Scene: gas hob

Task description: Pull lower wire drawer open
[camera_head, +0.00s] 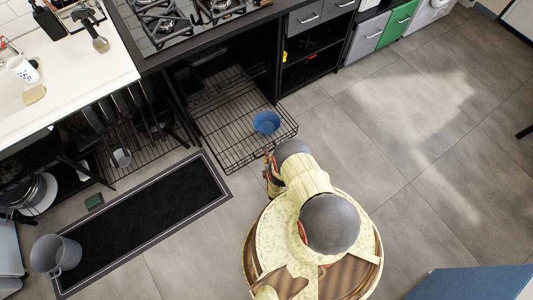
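A black wire drawer (236,150) stands out from the dark cabinet under the hob, reaching over the floor. More wire grid shows farther back in the cabinet; I cannot tell whether it is the same drawer or another level. A blue bowl (266,122) appears inside the drawer near its front right corner. My gripper (268,163) is just in front of the drawer's front edge, below the bowl in the picture. My own arm largely hides it, so its opening and any contact with the drawer cannot be made out.
A black mat (140,225) lies left of my base, with a grey bucket (55,255) at its left end. A small green item (94,201) lies near the mat. A blue-topped object (472,283) stands at the lower right. The floor to the right is clear.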

